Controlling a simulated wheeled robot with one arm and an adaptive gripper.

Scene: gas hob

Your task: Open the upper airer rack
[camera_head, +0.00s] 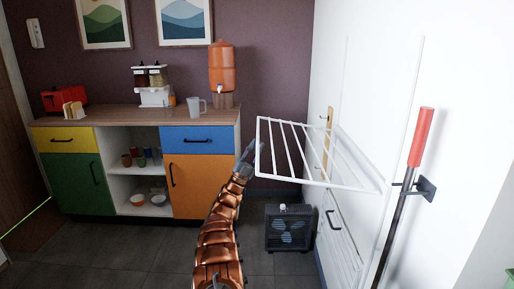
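The upper airer rack (320,184) is a white wire frame with several bars. It stands out from the white wall at the right, roughly level, with its outer edge toward the left. My gripper (251,153) is at the end of the copper-coloured arm, just left of the rack's outer edge. It looks very close to that edge bar, but I cannot tell whether it touches. The fingers are small and dark, and whether they are open or shut is unclear.
A lower white rack (341,245) lies along the wall below. A red-handled pole (421,137) hangs in a wall bracket at right. A dark fan heater (289,228) stands on the floor beneath the rack. A colourful cabinet (200,185) stands behind. Floor at left is clear.

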